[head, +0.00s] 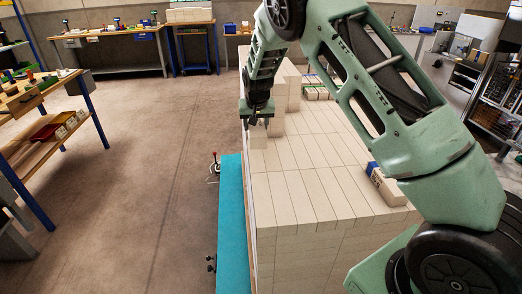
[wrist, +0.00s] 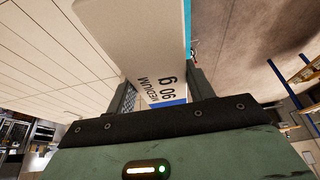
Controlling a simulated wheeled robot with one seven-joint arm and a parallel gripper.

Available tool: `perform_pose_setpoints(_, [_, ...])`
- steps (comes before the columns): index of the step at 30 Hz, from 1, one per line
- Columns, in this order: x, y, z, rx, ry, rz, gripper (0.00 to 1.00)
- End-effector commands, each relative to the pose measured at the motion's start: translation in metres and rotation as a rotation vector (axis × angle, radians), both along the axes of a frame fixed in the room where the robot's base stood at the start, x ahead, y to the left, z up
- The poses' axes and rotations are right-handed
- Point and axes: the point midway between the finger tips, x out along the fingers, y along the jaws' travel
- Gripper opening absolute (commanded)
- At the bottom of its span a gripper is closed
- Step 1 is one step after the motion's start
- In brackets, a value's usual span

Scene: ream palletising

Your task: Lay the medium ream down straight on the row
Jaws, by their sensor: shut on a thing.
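The medium ream (wrist: 138,40) is off-white, with "90 g MEDIUM" print and a blue patch on the end facing the wrist camera. My gripper (wrist: 163,90) is shut on that end, one finger on each side. In the head view my gripper (head: 258,117) is at the left edge of the pallet stack, with the pale ream (head: 258,142) below it. The row is the top layer of pale reams (head: 300,180), laid side by side. Whether the held ream touches the layer, I cannot tell.
A ream with a blue end (head: 388,186) lies on the stack's right side. A higher pile (head: 287,88) stands behind my gripper. A teal strip (head: 231,220) runs along the stack's left side. The floor (head: 130,190) to the left is open, up to a workbench (head: 40,100).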

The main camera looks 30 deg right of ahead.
Motion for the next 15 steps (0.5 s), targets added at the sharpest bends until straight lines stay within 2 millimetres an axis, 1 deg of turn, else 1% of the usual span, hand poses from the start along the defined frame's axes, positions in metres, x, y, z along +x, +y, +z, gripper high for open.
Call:
perform_pose_setpoints(2, [0.000, 0.000, 0.001, 0.000, -0.001, 0.000, 0.13])
perform_pose_setpoints(5, [0.000, 0.000, -0.006, 0.000, 0.002, 0.001, 0.13])
perform_pose_setpoints(12, [0.000, 0.000, -0.045, 0.000, 0.003, 0.000, 0.13])
perform_pose_setpoints(15, [0.000, 0.000, -0.054, 0.000, 0.000, 0.000, 0.13])
